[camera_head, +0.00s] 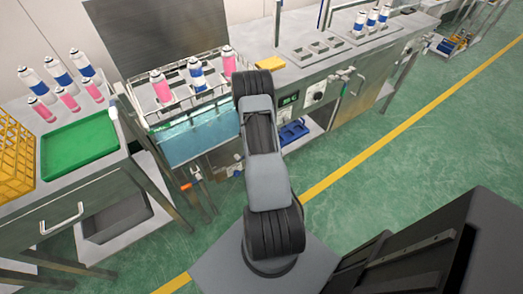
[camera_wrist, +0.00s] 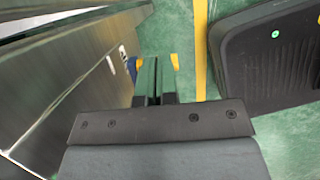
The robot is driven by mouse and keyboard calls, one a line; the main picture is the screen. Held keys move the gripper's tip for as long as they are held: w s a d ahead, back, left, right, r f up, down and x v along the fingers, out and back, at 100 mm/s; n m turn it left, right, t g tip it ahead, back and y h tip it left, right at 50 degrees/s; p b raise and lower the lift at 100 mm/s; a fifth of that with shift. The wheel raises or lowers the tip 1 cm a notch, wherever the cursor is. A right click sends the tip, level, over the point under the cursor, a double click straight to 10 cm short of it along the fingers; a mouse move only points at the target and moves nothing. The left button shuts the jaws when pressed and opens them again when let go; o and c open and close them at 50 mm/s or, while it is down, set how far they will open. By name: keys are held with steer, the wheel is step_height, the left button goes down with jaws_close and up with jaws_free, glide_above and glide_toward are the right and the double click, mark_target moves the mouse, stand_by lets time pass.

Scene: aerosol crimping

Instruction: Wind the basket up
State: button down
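The wire basket (camera_head: 184,107) holds pink and white-and-blue cans upright at the top of the bath with blue-green water (camera_head: 200,139). A small orange-ended part (camera_head: 187,187) sticks out low at the front of the bath; I cannot tell if it is a winding handle. In the head view, my arm rises in front of the bench, and its upper end hides my gripper and part of the basket's right side. In the wrist view, the fingers of my gripper (camera_wrist: 157,78) point down past the steel bench front.
A green tray (camera_head: 78,145) and a yellow crate (camera_head: 14,160) sit on the left table. A yellow block (camera_head: 270,63) lies on the bench beside a green-lit panel (camera_head: 289,99). A lever (camera_head: 346,78) projects from the bench front.

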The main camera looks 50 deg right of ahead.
stand_by(0.3)
step_height(320, 180, up, 14)
steer(key=p, duration=0.4)
steer(key=shift+d+f+p, duration=0.15)
steer(key=shift+d+p, duration=0.2)
steer(key=shift+s, duration=0.1)
